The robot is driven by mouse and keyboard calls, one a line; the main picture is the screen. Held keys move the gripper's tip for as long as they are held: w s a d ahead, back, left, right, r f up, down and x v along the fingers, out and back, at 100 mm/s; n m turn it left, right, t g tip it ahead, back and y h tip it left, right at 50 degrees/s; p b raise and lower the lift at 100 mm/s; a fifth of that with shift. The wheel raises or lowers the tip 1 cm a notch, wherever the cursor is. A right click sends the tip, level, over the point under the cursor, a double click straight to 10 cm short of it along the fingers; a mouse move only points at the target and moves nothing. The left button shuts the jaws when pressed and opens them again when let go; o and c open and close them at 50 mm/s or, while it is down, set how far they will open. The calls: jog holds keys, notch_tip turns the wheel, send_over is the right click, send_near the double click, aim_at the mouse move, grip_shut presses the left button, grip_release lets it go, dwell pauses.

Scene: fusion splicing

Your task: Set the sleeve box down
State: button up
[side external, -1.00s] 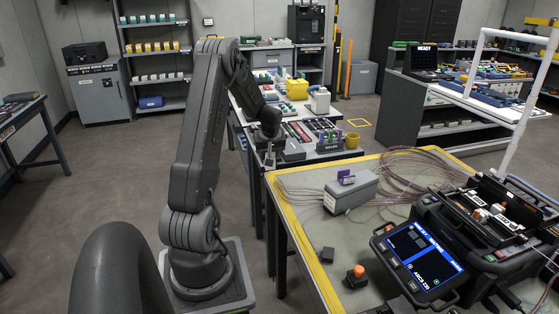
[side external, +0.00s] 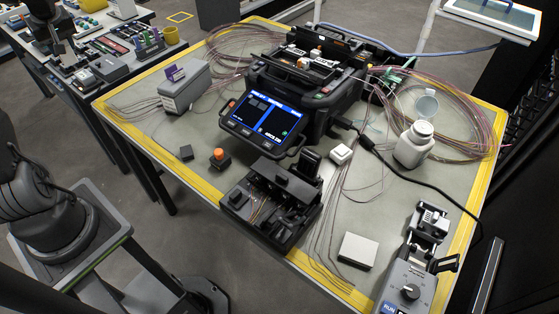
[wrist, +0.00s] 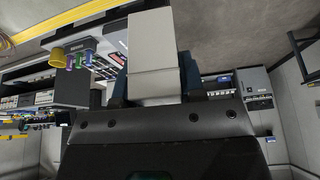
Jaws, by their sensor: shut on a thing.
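My gripper (wrist: 153,85) is shut on a pale grey-white box, the sleeve box (wrist: 151,45); the dark fingers are on either side of it in the wrist view. Whether the box touches any surface is unclear.
The yellow-edged worktable (side external: 135,125) carries a splicer (side external: 310,95), a dark fixture (side external: 275,200), a white bottle (side external: 414,145), a flat white block (side external: 358,250) and loose fibres. The back bench (side external: 62,78) holds coloured items and a yellow cup (side external: 171,35).

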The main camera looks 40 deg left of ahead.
notch_tip(320, 180, up, 8)
jog(key=shift+f, duration=0.1)
jog(key=w+d+m+t+h, duration=0.25)
jog(key=w+d+m, duration=0.65)
jog(key=w+d, duration=1.65)
jog(key=s+d+m+t+h, duration=0.15)
jog(key=d+m, duration=0.65)
jog(key=d, duration=3)
notch_tip(320, 180, down, 19)
jog(key=shift+h, duration=0.3)
jog(key=d+f, duration=0.2)
jog(key=d, duration=0.2)
jog(key=d+f, duration=0.2)
jog(key=d, duration=0.1)
jog(key=d+f, duration=0.2)
jog(key=d, duration=0.2)
jog(key=shift+d+f, duration=0.3)
jog(key=shift+f, duration=1.95)
jog(key=shift+f, duration=0.1)
